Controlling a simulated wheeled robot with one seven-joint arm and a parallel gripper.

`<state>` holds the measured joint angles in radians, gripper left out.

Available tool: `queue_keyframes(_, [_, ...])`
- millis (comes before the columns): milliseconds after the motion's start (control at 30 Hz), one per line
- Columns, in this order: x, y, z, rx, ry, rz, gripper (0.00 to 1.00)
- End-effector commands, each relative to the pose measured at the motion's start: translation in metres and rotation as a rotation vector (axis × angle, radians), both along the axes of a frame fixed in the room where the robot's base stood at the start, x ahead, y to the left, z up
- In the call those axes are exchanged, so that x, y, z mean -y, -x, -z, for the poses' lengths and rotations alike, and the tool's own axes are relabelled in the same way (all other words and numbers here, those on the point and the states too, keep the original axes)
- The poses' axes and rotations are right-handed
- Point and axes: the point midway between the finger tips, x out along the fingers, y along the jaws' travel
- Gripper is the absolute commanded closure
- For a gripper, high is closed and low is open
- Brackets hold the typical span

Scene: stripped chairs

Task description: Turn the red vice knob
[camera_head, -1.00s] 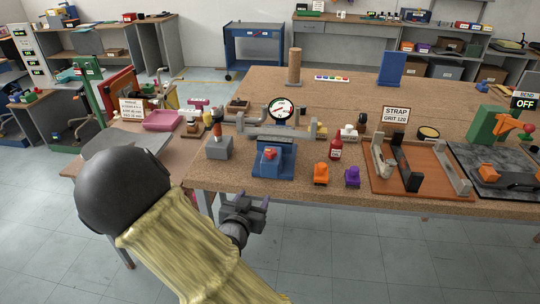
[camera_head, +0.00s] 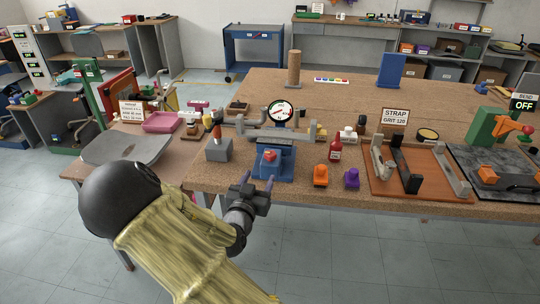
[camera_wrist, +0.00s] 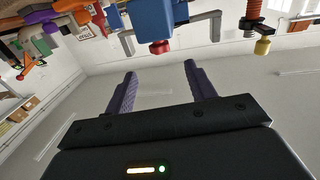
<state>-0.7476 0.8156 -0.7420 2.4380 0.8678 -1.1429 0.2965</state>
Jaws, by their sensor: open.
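The red vice knob (camera_head: 269,156) is on the front of a blue vice (camera_head: 287,168) near the front edge of the wooden bench. In the wrist view, which appears upside down, the red knob (camera_wrist: 159,47) hangs off the blue vice body (camera_wrist: 153,16). My gripper (camera_head: 258,179) is in front of the vice, near the bench edge, with purple fingers spread. In the wrist view my gripper (camera_wrist: 160,70) is open and empty. The knob lies beyond the fingertips, roughly in line with the gap between them, and is not touched.
A grey block with an orange-topped tool (camera_head: 218,150) stands left of the vice. A red bottle (camera_head: 336,148), an orange item (camera_head: 320,175) and a purple item (camera_head: 351,178) stand to its right. A round gauge (camera_head: 281,113) is behind. Floor in front of the bench is clear.

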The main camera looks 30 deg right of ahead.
Motion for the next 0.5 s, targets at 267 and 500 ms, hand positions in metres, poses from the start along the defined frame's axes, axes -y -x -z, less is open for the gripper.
queue_keyframes(267, [0.035,-0.037,-0.001,0.001,0.001,0.002,0.45])
queue_keyframes(500, [0.063,-0.068,-0.001,-0.001,0.002,0.002,0.45])
